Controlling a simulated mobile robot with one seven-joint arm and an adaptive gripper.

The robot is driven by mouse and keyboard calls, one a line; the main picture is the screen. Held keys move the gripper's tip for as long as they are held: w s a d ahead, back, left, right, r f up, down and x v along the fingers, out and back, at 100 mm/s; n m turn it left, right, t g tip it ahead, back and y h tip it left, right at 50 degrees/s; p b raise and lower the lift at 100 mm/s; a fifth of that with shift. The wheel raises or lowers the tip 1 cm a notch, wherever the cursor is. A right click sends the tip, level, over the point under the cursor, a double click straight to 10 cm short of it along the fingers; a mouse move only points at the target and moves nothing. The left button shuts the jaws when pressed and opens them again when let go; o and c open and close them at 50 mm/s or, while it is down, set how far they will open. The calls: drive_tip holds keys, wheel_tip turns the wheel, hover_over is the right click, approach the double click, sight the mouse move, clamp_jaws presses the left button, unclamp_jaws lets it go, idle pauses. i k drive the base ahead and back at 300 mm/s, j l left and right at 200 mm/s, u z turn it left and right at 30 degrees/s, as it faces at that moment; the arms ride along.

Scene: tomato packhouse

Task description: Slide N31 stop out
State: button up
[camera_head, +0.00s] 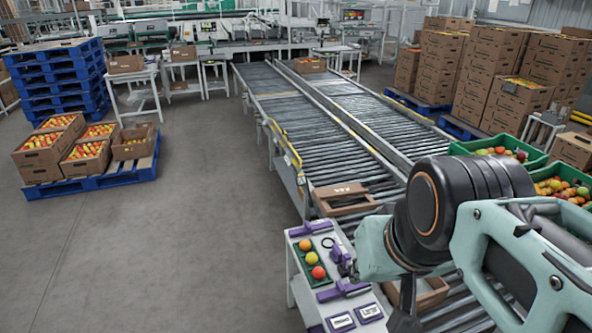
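No label reading N31 is legible, so I cannot tell which part is the N31 stop. Purple slide-like pieces sit on a pale side stand (299,291) beside the roller conveyor: one at its far end (310,229), one near the middle (341,256) and one nearer me (344,290). My teal and black arm reaches in from the right. Dark parts at its lower end, probably my gripper (404,311), are over the near conveyor, right of the stand. The fingers are not clear, and I cannot see whether they touch anything.
A green tray (322,281) with round fruit and two purple-framed labels (369,312) are on the stand. An open carton (342,197) sits on the roller conveyor (335,140); another (433,295) is partly behind my arm. Green crates (540,160) stand right.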

sight(308, 229)
drive_tip(key=i+j+u, duration=0.2)
drive_tip(key=j, duration=0.2)
drive_tip(key=i+j+u, duration=0.2)
drive_tip(key=j, duration=0.15)
drive_tip(key=i+j+u, duration=0.2)
drive_tip(key=j, duration=0.15)
drive_tip(key=i+j+u, duration=0.4)
drive_tip(key=i, duration=0.35)
drive_tip(key=i+z, duration=0.4)
drive_tip(key=i+j+z, duration=0.15)
drive_tip(key=i+z, duration=0.2)
drive_tip(key=i, duration=0.15)
drive_tip(key=i+z, duration=0.2)
drive_tip(key=z, duration=0.15)
drive_tip(key=i+z, duration=0.15)
drive_tip(key=z, duration=0.25)
drive_tip(key=i+j+z, duration=0.1)
drive_tip(key=z, duration=0.25)
drive_tip(key=i+z, duration=0.15)
drive_tip(key=z, duration=0.25)
drive_tip(key=i+z, duration=0.2)
drive_tip(key=z, duration=0.2)
drive_tip(key=i+j+z, duration=0.1)
drive_tip(key=z, duration=0.3)
drive_tip(key=i+j+z, duration=0.15)
drive_tip(key=z, duration=0.25)
